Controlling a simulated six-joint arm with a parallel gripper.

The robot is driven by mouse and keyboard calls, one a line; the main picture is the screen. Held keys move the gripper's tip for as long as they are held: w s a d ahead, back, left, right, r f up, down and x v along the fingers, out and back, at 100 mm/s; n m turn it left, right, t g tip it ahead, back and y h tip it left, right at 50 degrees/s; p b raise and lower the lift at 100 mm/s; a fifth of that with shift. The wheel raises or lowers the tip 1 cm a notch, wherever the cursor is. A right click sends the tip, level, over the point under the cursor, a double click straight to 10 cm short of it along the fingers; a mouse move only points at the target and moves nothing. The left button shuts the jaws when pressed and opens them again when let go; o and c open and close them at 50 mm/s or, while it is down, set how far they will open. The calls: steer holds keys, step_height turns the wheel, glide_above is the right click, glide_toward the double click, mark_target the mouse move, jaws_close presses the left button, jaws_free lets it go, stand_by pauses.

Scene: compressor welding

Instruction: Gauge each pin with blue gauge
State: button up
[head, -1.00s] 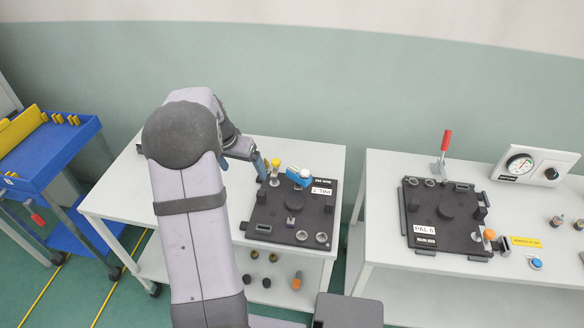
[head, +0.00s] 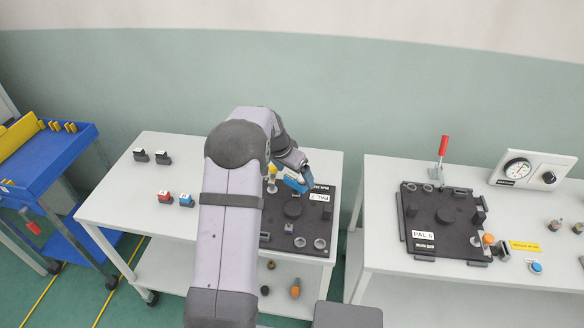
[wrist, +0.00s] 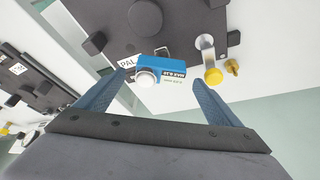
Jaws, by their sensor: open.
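The blue gauge (wrist: 176,74), a block with a white round knob and a "MAX" label, is at the pallet marked PAL 7 (head: 324,227). In the wrist view it shows between the fingertips of my open gripper (wrist: 158,78), with visible room on both sides. In the head view my gripper (head: 300,184) is at the gauge and partly hides it. I cannot tell whether the fingers are around it or short of it. A grey post with a yellow knob (wrist: 213,76) stands beside it. Small round posts (head: 300,242) stand on the pallet's near side.
Pallet PAL 6 (head: 420,246) with a red-handled clamp (head: 443,146) is on the right table, beside a dial unit (head: 518,168). Red (head: 164,197), blue (head: 187,201) and black blocks (head: 162,158) sit on the left table. A blue cart (head: 60,150) stands far left.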

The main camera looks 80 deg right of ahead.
mark_target(297, 178)
steer(key=shift+p+x, duration=0.6)
steer(key=shift+x, duration=1.4)
steer(key=c, duration=1.5)
steer(key=shift+r, duration=0.1)
steer(key=shift+c, duration=0.2)
steer(key=shift+r, duration=0.3)
steer(key=shift+r+p, duration=1.35)
steer(key=shift+r, duration=1)
